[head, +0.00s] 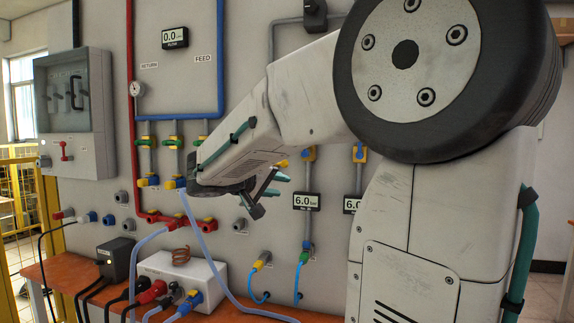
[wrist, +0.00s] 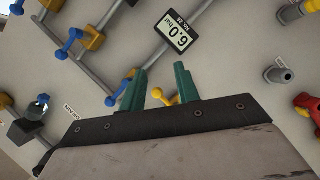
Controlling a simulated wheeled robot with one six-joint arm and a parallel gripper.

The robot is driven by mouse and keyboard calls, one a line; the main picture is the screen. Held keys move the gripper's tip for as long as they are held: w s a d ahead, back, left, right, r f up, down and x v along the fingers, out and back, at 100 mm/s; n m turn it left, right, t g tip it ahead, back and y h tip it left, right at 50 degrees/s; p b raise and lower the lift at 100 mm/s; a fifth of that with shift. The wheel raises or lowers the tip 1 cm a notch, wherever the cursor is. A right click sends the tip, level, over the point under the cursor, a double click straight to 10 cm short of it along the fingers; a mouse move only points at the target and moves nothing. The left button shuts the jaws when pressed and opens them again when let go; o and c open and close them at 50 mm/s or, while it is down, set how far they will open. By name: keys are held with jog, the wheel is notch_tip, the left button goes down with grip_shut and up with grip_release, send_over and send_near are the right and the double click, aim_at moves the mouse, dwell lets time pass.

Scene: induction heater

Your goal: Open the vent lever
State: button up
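My gripper (head: 277,184) is in front of the wall panel, left of a 6.0 bar display (head: 306,201). In the wrist view its two green fingers (wrist: 160,72) stand apart with nothing held. A small yellow lever (wrist: 158,94) with a round knob shows between the fingers, beyond them; its lower end is hidden by the gripper body. I cannot read a vent label in either view, so I cannot tell for certain which lever is the vent lever. In the head view a yellow part (head: 283,163) shows just above the gripper.
Pipes with blue-handled valves (wrist: 69,45) cross the panel near the gripper. A red valve (wrist: 307,103) and a grey port (wrist: 284,75) are at the right in the wrist view. An orange bench (head: 60,268) below holds a white box (head: 180,278) with hoses.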

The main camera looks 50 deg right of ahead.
aim_at(283, 164)
jog(key=w+d+r+h, duration=0.2)
jog(key=w, duration=0.1)
jog(key=w+d+r+t, duration=0.1)
jog(key=w+d, duration=0.1)
jog(key=shift+w+r+h, duration=0.1)
jog(key=shift+r+h, duration=0.2)
jog(key=shift+h, duration=0.1)
jog(key=d, duration=0.7)
jog(key=shift+w+d+r, duration=0.15)
jog(key=shift+w+d, duration=0.15)
jog(key=shift+c, duration=0.3)
grip_shut()
